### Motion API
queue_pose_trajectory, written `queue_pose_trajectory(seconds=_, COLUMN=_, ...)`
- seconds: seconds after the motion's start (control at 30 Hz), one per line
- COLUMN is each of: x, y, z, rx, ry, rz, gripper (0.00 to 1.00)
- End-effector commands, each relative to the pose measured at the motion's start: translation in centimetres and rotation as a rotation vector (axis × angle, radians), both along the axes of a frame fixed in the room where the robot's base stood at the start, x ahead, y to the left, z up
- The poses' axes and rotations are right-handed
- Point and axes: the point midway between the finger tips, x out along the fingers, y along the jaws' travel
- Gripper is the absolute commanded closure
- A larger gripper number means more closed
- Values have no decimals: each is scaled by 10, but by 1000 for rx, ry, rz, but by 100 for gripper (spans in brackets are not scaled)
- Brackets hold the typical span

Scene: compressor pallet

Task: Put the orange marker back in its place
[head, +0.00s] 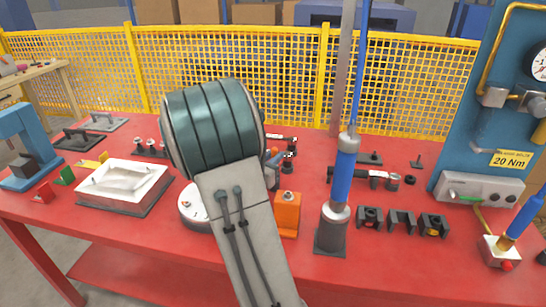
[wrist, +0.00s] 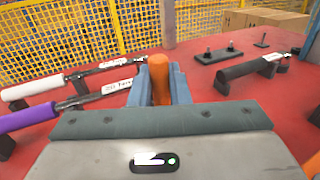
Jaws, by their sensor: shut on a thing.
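The orange marker (wrist: 160,72) stands between the two blue-grey fingers of my gripper (wrist: 160,86) in the wrist view. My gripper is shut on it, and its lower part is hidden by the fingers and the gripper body. In the head view my arm covers most of the gripper; only a small part (head: 271,157) shows to the right of the arm, above the red table. I cannot tell which spot is the marker's place.
The red table (head: 130,228) carries a white tray (head: 121,205), an orange block (head: 287,214), a blue upright tool (head: 343,175) and black cradles (head: 401,221). In the wrist view, a purple-handled tool (wrist: 35,113) and a white-handled tool (wrist: 32,87) lie left. A yellow mesh fence (head: 230,60) stands behind.

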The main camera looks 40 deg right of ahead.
Motion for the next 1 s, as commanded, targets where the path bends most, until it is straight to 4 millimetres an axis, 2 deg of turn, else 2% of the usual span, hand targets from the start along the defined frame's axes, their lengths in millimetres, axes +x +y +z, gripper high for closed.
queue_pose_trajectory(seconds=0.17, x=0, y=0, z=-5, rx=0, ry=0, rz=0, gripper=100)
queue_pose_trajectory(seconds=0.2, x=0, y=0, z=-4, rx=0, ry=0, rz=0, gripper=76)
queue_pose_trajectory(seconds=0.27, x=0, y=0, z=-3, rx=0, ry=0, rz=0, gripper=59)
queue_pose_trajectory(seconds=0.53, x=0, y=0, z=-3, rx=0, ry=0, rz=0, gripper=58)
queue_pose_trajectory(seconds=0.67, x=-1, y=8, z=-3, rx=0, ry=-1, rz=3, gripper=58)
queue_pose_trajectory(seconds=0.77, x=-6, y=22, z=-3, rx=1, ry=-1, rz=4, gripper=58)
queue_pose_trajectory(seconds=1.0, x=-24, y=74, z=-2, rx=1, ry=0, rz=6, gripper=58)
